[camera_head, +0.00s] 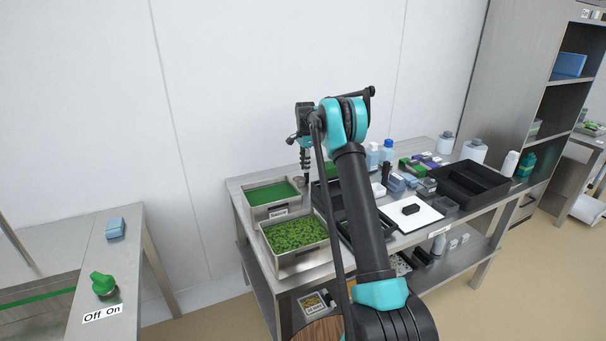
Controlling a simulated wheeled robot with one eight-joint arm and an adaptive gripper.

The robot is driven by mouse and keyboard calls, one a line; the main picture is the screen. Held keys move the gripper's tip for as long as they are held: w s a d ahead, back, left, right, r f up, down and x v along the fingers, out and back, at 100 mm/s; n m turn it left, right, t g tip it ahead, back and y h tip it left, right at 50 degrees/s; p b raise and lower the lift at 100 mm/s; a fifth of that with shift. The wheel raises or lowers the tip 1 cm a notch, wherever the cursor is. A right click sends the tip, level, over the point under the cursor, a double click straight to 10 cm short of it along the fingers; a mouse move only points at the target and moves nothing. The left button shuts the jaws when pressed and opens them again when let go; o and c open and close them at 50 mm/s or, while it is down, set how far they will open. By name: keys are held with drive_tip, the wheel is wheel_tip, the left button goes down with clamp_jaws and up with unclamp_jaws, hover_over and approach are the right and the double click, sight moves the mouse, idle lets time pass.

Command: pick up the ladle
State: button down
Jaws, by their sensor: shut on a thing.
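My gripper (306,172) points down above the back edge of the steel table, just right of the rear steel container. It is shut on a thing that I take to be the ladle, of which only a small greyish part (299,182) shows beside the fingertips. The ladle's full shape and how it hangs are too small and too covered to make out. My arm crosses the middle of the picture and hides part of the table behind it.
A rear container (272,213) holds a smooth green content; a front container (298,271) holds chopped green pieces. Right of my arm are a black tray (470,184), a white board (427,217), bottles (387,151) and small boxes. A side counter (137,235) stands left, with free floor between.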

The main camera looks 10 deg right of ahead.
drive_tip(key=shift+r, duration=0.15)
wheel_tip(320, 180, up, 20)
idle(0.4)
idle(0.5)
